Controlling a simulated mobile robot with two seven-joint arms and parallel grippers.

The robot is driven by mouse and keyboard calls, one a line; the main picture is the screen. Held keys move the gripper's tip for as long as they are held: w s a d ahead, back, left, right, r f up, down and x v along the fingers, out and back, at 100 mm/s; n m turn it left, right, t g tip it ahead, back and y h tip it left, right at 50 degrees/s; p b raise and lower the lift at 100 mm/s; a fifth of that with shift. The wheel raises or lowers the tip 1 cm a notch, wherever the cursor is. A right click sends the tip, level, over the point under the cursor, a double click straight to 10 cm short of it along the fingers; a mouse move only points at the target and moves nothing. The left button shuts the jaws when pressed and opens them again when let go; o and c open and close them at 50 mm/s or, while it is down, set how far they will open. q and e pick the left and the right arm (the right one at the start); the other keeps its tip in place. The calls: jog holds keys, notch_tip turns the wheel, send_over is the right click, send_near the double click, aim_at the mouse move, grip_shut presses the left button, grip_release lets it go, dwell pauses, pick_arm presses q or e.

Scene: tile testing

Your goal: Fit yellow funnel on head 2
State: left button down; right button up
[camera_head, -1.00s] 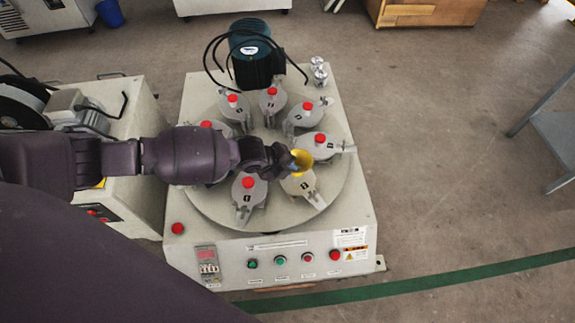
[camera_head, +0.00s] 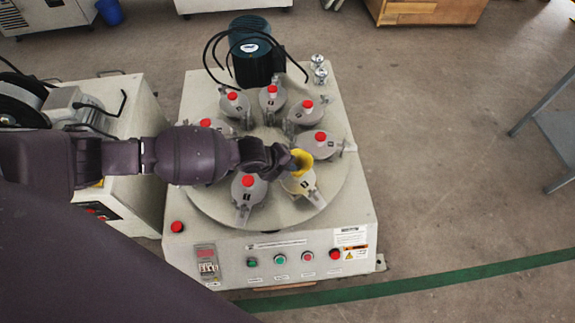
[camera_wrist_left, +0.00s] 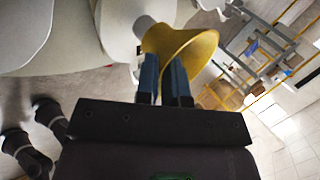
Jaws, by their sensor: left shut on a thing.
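The yellow funnel (camera_head: 303,160) is in my left gripper (camera_head: 291,162). In the left wrist view the funnel (camera_wrist_left: 192,46) flares to the right, its narrow side towards a pale grey round part. The two blue fingers (camera_wrist_left: 164,80) are shut on it. In the head view the funnel is at the inner end of a grey head (camera_head: 299,186) without a red cap, at the front right of the round turntable (camera_head: 275,219). I cannot tell whether it touches or is seated in the head. That head's number is too small to read surely. My right gripper is not in view.
Several other heads with red caps, such as this one (camera_head: 319,144), ring the turntable. A dark motor (camera_head: 252,62) with cables stands behind. Two small metal parts (camera_head: 319,70) stand at the back right corner.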

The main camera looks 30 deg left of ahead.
pick_arm(q)
jog(key=shift+f, duration=0.45)
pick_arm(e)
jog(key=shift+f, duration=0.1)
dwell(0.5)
pick_arm(q)
jog(key=c, duration=1.1)
grip_release()
jog(key=shift+c, duration=0.2)
jog(key=p+v, duration=0.3)
jog(key=v, duration=0.8)
jog(key=shift+p, duration=0.35)
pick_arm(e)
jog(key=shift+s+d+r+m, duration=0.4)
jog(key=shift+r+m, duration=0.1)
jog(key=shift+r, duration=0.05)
pick_arm(q)
jog(key=shift+d, duration=0.1)
